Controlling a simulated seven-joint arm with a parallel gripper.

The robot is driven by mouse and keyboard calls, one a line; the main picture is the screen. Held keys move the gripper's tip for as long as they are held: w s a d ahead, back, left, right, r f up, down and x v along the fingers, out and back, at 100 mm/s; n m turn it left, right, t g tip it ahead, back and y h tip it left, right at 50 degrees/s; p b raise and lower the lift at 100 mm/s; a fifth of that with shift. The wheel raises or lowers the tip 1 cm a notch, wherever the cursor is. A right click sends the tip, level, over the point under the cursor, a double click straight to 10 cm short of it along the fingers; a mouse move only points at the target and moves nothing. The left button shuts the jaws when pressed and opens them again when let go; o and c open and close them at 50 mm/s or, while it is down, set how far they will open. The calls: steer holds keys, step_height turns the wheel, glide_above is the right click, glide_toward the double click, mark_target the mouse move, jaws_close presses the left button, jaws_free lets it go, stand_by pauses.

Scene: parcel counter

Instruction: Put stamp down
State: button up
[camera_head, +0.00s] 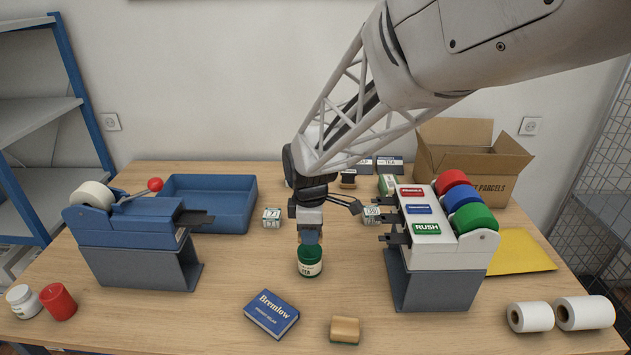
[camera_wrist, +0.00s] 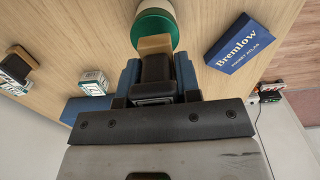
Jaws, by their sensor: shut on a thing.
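My gripper (camera_head: 310,236) points down over the middle of the table, its blue fingertips just above a green tin (camera_head: 309,262). In the wrist view my gripper (camera_wrist: 156,80) is shut on the stamp, a black block (camera_wrist: 156,70) with a tan end (camera_wrist: 155,45). The stamp's tan end overlaps the green tin (camera_wrist: 152,27) in that view; I cannot tell if they touch.
A blue book (camera_head: 271,314) and a tan block (camera_head: 344,330) lie in front. A blue tray (camera_head: 215,190) is behind left. A tape dispenser (camera_head: 140,245) stands left, a label dispenser (camera_head: 440,265) right. Small boxes (camera_head: 271,217) flank my gripper. An open carton (camera_head: 470,165) stands back right.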

steer(key=shift+w+a, duration=0.1)
steer(key=shift+w, duration=0.25)
steer(key=shift+f, duration=1.8)
steer(key=shift+f, duration=0.1)
steer(key=o, duration=0.9)
step_height(320, 180, up, 12)
steer(key=shift+r, duration=0.15)
